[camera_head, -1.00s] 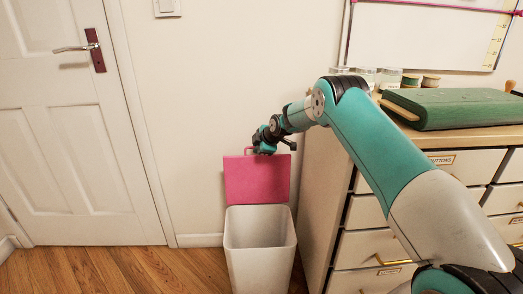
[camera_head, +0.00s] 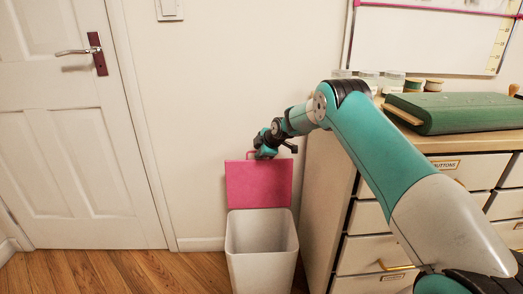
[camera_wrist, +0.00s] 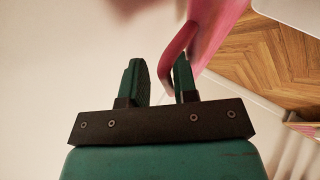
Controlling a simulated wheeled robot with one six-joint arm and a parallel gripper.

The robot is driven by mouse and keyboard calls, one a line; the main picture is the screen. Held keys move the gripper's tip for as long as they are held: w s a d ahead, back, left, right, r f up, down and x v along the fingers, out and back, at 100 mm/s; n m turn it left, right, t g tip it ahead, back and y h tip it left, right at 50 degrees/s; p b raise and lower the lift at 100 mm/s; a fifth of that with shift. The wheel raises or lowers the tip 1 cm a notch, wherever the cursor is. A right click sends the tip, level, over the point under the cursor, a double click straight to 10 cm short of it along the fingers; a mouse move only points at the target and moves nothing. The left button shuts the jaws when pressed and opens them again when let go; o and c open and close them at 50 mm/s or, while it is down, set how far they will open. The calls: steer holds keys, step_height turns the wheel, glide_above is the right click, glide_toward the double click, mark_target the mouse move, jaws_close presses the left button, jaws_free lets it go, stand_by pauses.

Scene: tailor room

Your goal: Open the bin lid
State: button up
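The white bin (camera_head: 262,262) stands on the floor against the wall, beside the cabinet. Its pink lid (camera_head: 258,184) stands upright at the back rim, and the bin's mouth is uncovered. A pink loop handle (camera_wrist: 176,56) sits at the lid's top edge. My gripper (camera_head: 260,154) is at that edge, by the handle. In the wrist view, my gripper's fingers (camera_wrist: 161,75) are apart. The handle lies against or very near the right finger and partly between the two. The left finger is clear of it. I cannot tell whether handle and finger touch.
A cabinet with drawers (camera_head: 372,252) stands close to the right of the bin, under my arm. A green case (camera_head: 462,112) and small jars lie on its top. A closed white door (camera_head: 85,150) is at left. The wooden floor (camera_head: 120,272) there is clear.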

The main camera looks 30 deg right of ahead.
steer(key=w+p+v, duration=0.1)
steer(key=p+v, duration=0.1)
steer(key=v, duration=1)
steer(key=s+d+r+p, duration=0.1)
steer(key=d+r+p, duration=0.3)
steer(key=r, duration=0.5)
steer(key=d+r+p, duration=0.4)
steer(key=r+p, duration=0.3)
steer(key=r, duration=0.2)
steer(key=shift+s, duration=0.4)
stand_by(0.7)
stand_by(0.4)
